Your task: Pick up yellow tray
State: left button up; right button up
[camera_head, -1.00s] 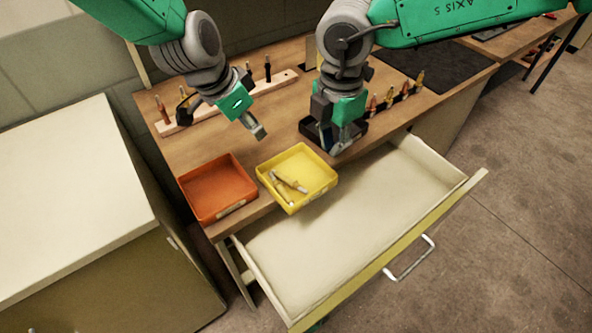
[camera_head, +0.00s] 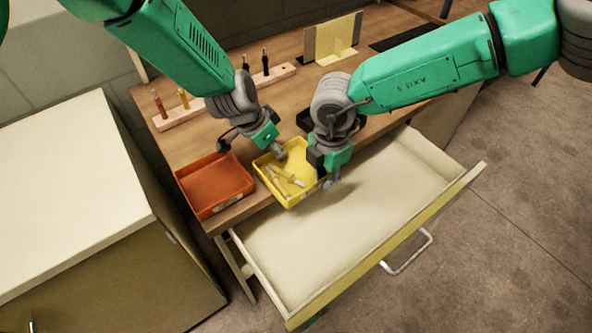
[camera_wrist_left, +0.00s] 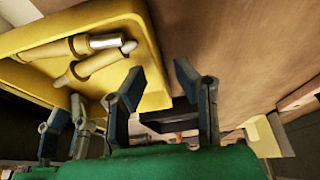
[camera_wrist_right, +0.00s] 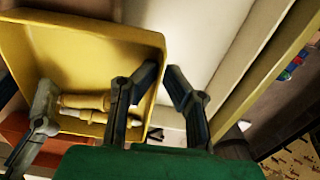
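The yellow tray (camera_head: 264,178) sits on the wooden workbench near its front edge, above the open drawer. It holds a few yellow-and-silver tool pieces (camera_head: 284,182). My left gripper (camera_head: 281,154) is at the tray's back side. In the left wrist view its parted fingers (camera_wrist_left: 158,68) are on either side of the tray's wall. My right gripper (camera_head: 332,184) is at the tray's right side, over the drawer. In the right wrist view its fingers (camera_wrist_right: 162,68) are a little apart with the tray's wall between them. I cannot tell whether either gripper touches the wall.
An orange tray (camera_head: 214,186) stands close to the left of the yellow tray. A pale drawer (camera_head: 380,215) is pulled out below. A black tray (camera_head: 304,120) is behind my right gripper. A wooden rack (camera_head: 180,118) with upright tools stands at the back. A white-topped cabinet (camera_head: 70,190) is at left.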

pick_arm(q)
jog(key=shift+d+f, duration=0.15)
jog(key=shift+f, duration=0.25)
jog(key=shift+a, duration=0.5)
pick_arm(e)
jog(key=shift+a+f, duration=0.4)
jog(key=shift+a, duration=0.1)
pick_arm(q)
grip_shut()
pick_arm(e)
grip_shut()
pick_arm(q)
jog(key=shift+d, duration=0.4)
pick_arm(e)
jog(key=shift+d+r, duration=0.1)
jog(key=shift+d, duration=0.35)
